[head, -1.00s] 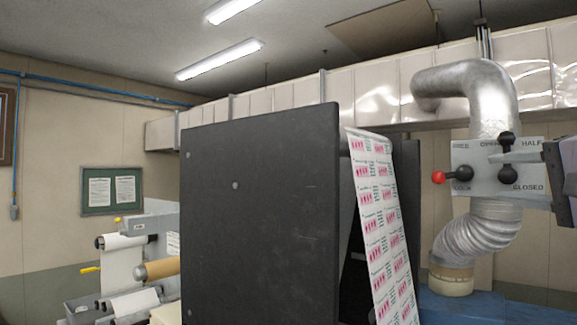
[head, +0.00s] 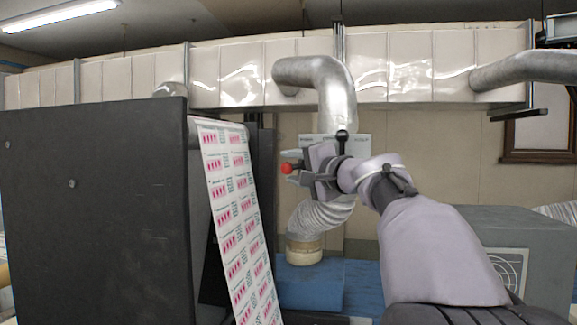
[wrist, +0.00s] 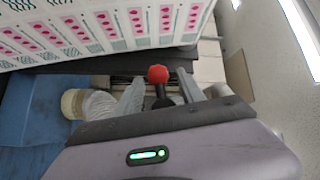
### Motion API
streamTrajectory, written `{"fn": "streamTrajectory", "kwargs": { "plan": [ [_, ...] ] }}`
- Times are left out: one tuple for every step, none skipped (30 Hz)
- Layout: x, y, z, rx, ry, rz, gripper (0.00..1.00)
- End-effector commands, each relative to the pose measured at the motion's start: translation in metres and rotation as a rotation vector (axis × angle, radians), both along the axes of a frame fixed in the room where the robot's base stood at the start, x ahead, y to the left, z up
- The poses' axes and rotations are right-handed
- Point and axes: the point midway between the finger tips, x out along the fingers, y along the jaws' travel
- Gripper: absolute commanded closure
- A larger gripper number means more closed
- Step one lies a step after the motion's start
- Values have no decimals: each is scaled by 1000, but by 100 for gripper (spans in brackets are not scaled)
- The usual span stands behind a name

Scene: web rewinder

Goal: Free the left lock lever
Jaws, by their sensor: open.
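A lever with a red ball knob (head: 287,169) stands out at the left of a pale plate (head: 362,145) on the duct. My gripper (head: 289,167) is open in front of the plate, its fingers pointing left in the head view, one above and one below the knob. In the wrist view the red knob (wrist: 158,74) sits between the two open fingertips (wrist: 161,77), with a gap on each side. Its short black arm (wrist: 163,98) runs back between the fingers. My gripper hides most of the plate; the black top of a second, upright lever (head: 342,136) shows above it.
A large dark panel (head: 95,215) and a printed web (head: 235,215) stand close left of my gripper. A silver duct (head: 335,90) rises behind, with a ribbed hose (head: 320,215) below. A grey cabinet (head: 535,245) is at the right.

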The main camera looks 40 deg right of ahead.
Motion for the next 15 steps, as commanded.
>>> {"fn": "streamTrajectory", "kwargs": {
  "plan": [
    [0, 0, 0, 0, 0, 0, 54],
    [0, 0, 0, 0, 0, 0, 54],
    [0, 0, 0, 0, 0, 0, 62],
    [0, 0, 0, 0, 0, 0, 68],
    [0, 0, 0, 0, 0, 0, 73],
    [0, 0, 0, 0, 0, 0, 81],
    [0, 0, 0, 0, 0, 0, 87],
    [0, 0, 0, 0, 0, 0, 93],
    [0, 0, 0, 0, 0, 0, 100],
    [0, 0, 0, 0, 0, 0, 100],
    [0, 0, 0, 0, 0, 0, 100],
    [0, 0, 0, 0, 0, 0, 100],
    [-1, 0, 0, 1, 0, 0, 100],
    [-1, 0, -1, 2, -1, -1, 100],
    [0, 0, -1, 4, -3, 0, 100]
  ]
}}
